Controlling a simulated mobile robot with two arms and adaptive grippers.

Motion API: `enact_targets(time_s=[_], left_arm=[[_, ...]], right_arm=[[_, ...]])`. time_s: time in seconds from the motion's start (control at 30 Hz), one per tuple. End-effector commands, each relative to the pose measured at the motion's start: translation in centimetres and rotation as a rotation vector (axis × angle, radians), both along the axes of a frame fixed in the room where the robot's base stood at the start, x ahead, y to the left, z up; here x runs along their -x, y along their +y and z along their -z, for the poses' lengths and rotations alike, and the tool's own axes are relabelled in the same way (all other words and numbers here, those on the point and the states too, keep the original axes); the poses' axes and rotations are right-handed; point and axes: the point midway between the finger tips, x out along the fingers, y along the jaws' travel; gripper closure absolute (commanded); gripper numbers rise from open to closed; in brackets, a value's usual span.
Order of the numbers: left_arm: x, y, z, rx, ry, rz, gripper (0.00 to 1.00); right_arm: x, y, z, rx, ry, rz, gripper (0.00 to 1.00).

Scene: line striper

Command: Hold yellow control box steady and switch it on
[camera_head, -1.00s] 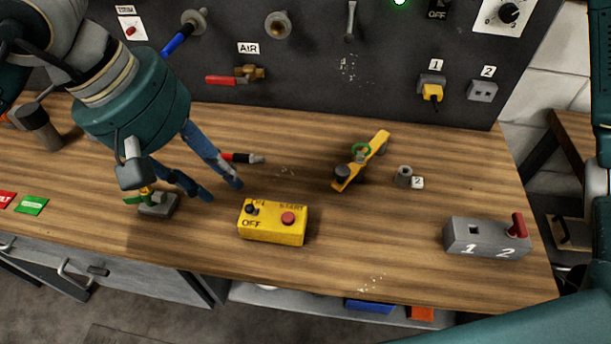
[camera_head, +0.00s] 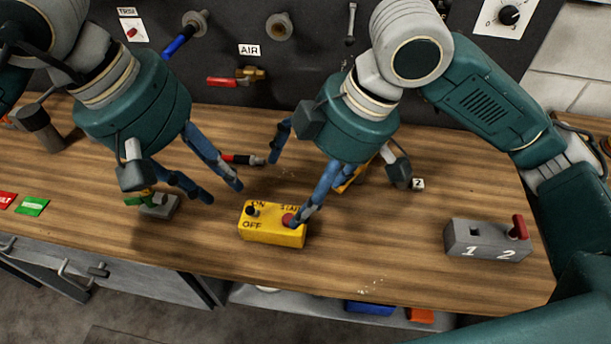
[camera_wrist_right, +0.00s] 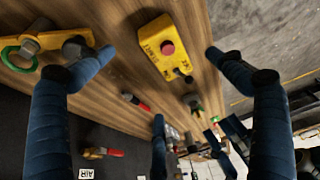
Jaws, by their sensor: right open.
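The yellow control box (camera_head: 265,236) sits on the wooden bench, with a black ON/OFF switch (camera_head: 253,211) and a red start button (camera_head: 289,219). My left gripper (camera_head: 224,192) is open and empty, just left of the box and apart from it. My right gripper (camera_head: 286,190) is open above the box's right part. One of its fingers partly covers the red button in the head view; I cannot tell whether it touches. In the right wrist view the box (camera_wrist_right: 175,50) lies between the two open fingers, with the red button (camera_wrist_right: 167,47) in plain sight.
A grey box marked 1 and 2 (camera_head: 470,240) with a red lever stands at the right. A yellow tool with a green ring (camera_wrist_right: 22,52) lies behind my right gripper. A small grey-based device (camera_head: 158,206) sits at left. The bench in front of the box is clear.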

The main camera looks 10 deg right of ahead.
Motion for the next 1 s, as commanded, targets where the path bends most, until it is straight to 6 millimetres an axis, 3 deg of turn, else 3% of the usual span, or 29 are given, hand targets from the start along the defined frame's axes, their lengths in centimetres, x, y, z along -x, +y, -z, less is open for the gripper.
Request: enact_targets(time_s=[0.6, 1.0], left_arm=[[0.0, 0.0, 0.0, 0.000, 0.000, 0.000, 0.69], [0.0, 0.0, 0.0, 0.000, 0.000, 0.000, 0.69]], right_arm=[[-1.1, 3.4, 8.7, 0.000, 0.004, 0.003, 0.07], [-1.2, 3.8, 9.6, -0.001, 0.001, 0.001, 0.07]])
